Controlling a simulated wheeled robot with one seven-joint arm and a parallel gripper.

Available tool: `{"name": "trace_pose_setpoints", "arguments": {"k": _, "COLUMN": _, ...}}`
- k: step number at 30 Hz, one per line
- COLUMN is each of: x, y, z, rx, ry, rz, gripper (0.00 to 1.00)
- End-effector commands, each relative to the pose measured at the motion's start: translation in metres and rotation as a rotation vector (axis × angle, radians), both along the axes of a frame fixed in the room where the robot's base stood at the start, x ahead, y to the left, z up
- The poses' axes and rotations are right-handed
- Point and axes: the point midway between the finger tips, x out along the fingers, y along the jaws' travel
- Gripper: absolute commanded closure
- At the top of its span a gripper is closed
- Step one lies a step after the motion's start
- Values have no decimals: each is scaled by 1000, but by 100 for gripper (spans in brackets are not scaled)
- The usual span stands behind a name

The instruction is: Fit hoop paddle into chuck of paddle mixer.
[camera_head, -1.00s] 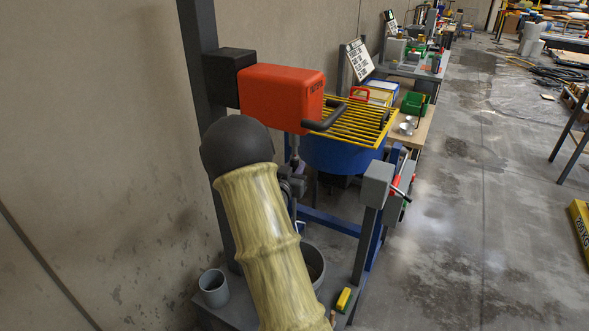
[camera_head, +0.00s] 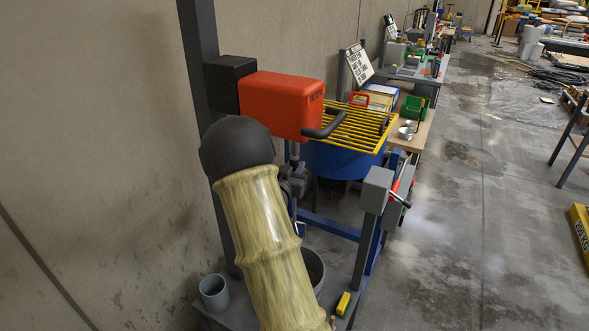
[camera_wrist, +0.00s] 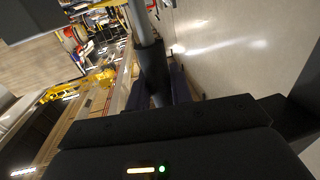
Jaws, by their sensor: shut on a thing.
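The paddle mixer (camera_head: 282,103) is a red motor body on a dark upright post, with a black handle. Its grey chuck (camera_head: 295,152) hangs beneath. My gripper (camera_head: 297,185) is just below the chuck, partly hidden behind my arm. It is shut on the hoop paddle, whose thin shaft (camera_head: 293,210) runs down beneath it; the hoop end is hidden. In the wrist view a grey rod with a thicker dark sleeve (camera_wrist: 152,72) stands between my fingers (camera_wrist: 158,98). I cannot tell whether the shaft is inside the chuck or only close under it.
A grey bucket (camera_head: 313,268) stands below, partly behind my arm. A grey cup (camera_head: 214,292) and a yellow block (camera_head: 343,303) are on the low platform. A grey box on a post (camera_head: 376,190) stands to the right. Behind is a blue drum (camera_head: 340,160) with a yellow grate.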

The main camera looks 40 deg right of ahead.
Motion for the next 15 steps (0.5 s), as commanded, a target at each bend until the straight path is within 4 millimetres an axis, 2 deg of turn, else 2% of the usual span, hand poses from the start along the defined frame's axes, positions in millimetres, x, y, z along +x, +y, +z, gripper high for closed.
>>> {"name": "trace_pose_setpoints", "arguments": {"k": 11, "x": 0, "y": 0, "z": 11, "rx": -1, "ry": -2, "rz": 0, "gripper": 100}}
{"name": "trace_pose_setpoints", "arguments": {"k": 15, "x": 0, "y": 0, "z": 9, "rx": -1, "ry": -2, "rz": 0, "gripper": 100}}
